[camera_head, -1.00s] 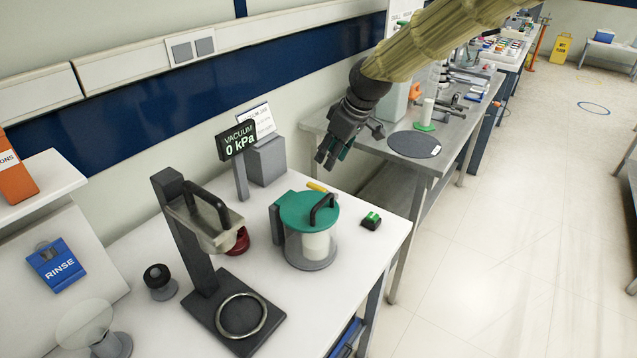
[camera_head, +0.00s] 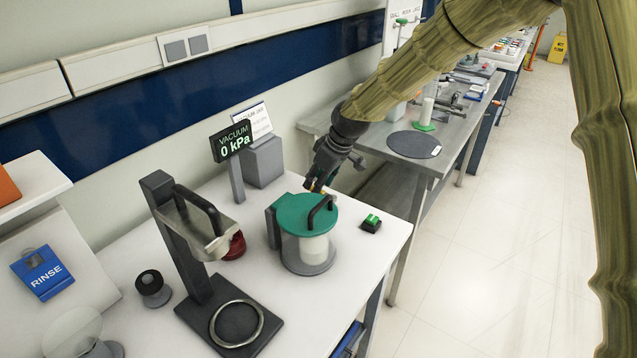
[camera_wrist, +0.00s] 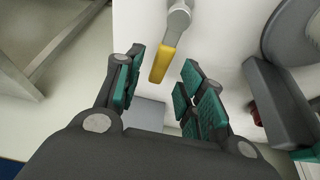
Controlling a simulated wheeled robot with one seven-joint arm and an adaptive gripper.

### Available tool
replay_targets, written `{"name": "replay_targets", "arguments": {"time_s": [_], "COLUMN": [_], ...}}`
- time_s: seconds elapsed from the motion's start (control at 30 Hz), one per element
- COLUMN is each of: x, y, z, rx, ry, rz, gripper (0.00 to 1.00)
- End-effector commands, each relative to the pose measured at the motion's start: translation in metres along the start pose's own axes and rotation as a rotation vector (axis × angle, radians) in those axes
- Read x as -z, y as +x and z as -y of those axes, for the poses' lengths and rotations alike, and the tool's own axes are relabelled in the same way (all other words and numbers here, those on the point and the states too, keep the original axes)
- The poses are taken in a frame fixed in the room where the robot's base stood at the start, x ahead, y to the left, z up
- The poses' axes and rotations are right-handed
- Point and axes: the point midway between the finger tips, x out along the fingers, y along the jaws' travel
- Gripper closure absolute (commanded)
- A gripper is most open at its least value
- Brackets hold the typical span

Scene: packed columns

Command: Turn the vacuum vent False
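The vacuum vent's yellow lever (camera_wrist: 162,63) shows in the wrist view, on a grey valve body (camera_wrist: 179,18). My gripper (camera_wrist: 165,82) is open, with its green-padded fingers on either side of the lever and a gap visible to each. In the head view my gripper (camera_head: 317,183) is low behind the green-lidded jar (camera_head: 305,250) and mostly hides the lever. The vacuum display (camera_head: 235,142) reads 0 kPa.
A black stand with a ring base (camera_head: 237,320) and a dark red part (camera_head: 236,246) stand left of the jar. A small box with a green switch (camera_head: 371,223) sits right of it. A grey block (camera_head: 263,161) stands behind. A steel table (camera_head: 440,160) adjoins the white bench.

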Motion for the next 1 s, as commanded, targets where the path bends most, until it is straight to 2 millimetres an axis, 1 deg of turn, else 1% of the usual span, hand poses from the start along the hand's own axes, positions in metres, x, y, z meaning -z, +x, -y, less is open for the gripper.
{"name": "replay_targets", "arguments": {"time_s": [0.03,0.2,0.53,0.57,0.7,0.77,1.0], "x": [-0.001,-0.001,-0.001,-0.001,-0.001,-0.001,-0.002], "y": [0.005,0.015,0.018,0.018,0.018,0.018,0.017], "z": [0.0,0.0,0.0,0.0,0.0,0.0,-0.001], "rx": [0.001,0.001,0.0,0.0,0.0,0.0,0.001], "ry": [0.001,0.001,0.001,0.001,0.001,0.001,0.0], "rz": [0.001,0.001,0.0,0.0,0.0,0.0,0.001], "gripper": [0.61,0.61,0.61,0.64,0.9,1.0,1.0]}}
